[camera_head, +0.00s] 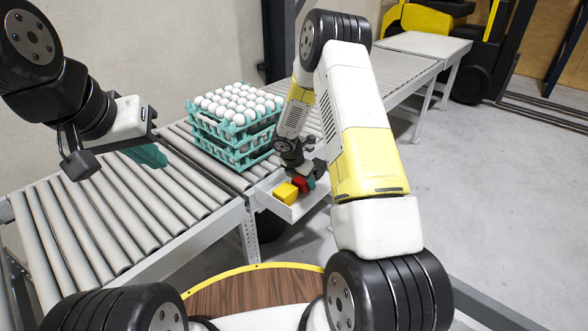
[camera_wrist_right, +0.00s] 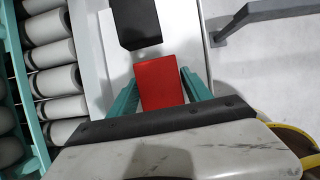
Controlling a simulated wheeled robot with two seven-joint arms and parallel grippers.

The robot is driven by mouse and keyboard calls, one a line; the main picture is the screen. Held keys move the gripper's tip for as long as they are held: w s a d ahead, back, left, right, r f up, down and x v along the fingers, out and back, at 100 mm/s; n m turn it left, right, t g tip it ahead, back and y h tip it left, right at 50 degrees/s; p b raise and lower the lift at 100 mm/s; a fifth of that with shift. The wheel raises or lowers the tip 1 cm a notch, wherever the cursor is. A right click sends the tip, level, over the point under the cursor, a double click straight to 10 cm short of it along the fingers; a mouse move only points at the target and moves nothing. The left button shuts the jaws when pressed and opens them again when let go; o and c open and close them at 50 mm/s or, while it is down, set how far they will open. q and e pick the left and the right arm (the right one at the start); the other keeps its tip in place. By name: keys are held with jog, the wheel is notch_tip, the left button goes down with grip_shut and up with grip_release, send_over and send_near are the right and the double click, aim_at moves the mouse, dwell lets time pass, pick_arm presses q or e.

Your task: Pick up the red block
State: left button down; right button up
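The red block (camera_head: 300,184) is in a white tray (camera_head: 310,205) beside the conveyor, next to a yellow block (camera_head: 285,194). The red block (camera_wrist_right: 161,84) also shows in the right wrist view, between the teal fingers of my right gripper (camera_wrist_right: 159,90). Narrow gaps seem to show between the fingers and the block's sides, so the gripper looks open around it. In the head view my right gripper (camera_head: 309,182) is low at the tray, partly hiding the red block. My left gripper (camera_head: 150,156) hangs above the conveyor at the left, its finger gap unclear.
A black block (camera_wrist_right: 135,24) lies ahead of the red one in the right wrist view. Stacked teal egg trays (camera_head: 232,150) full of white eggs stand on the roller conveyor (camera_head: 120,205), close behind the white tray. Open floor (camera_head: 480,200) lies to the right.

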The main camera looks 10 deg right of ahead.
grip_shut()
